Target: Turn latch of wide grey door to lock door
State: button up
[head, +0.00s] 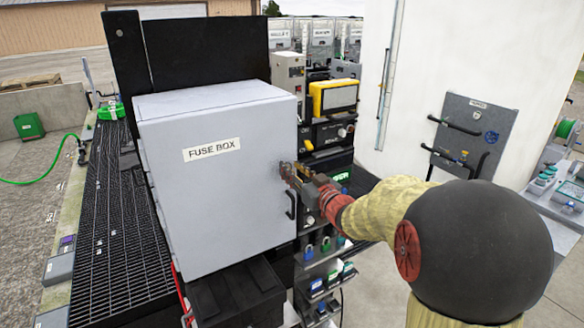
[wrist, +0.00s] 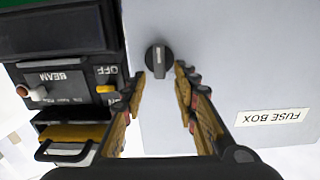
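The wide grey door (head: 215,215) of the fuse box appears closed in the head view and carries a "FUSE BOX" label (head: 212,149). In the wrist view the door (wrist: 225,45) shows upside down, with a round black latch (wrist: 158,60). The latch's lighter grip bar runs about vertical in that picture. My gripper (wrist: 160,73) is open, with one finger on each side of the latch; I cannot tell whether they touch it. In the head view my gripper (head: 287,172) is at the door's right edge and hides the latch. A black handle (head: 291,204) is just below it.
Right of the fuse box stands a rack of equipment with a yellow-framed unit (head: 335,97). In the wrist view a black panel marked "BEAM" (wrist: 65,85) lies close beside my left-hand finger. A grey panel with handles (head: 468,135) is on the white wall.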

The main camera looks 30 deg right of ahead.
jog(key=shift+w, duration=0.3)
jog(key=shift+c, duration=0.4)
grip_shut()
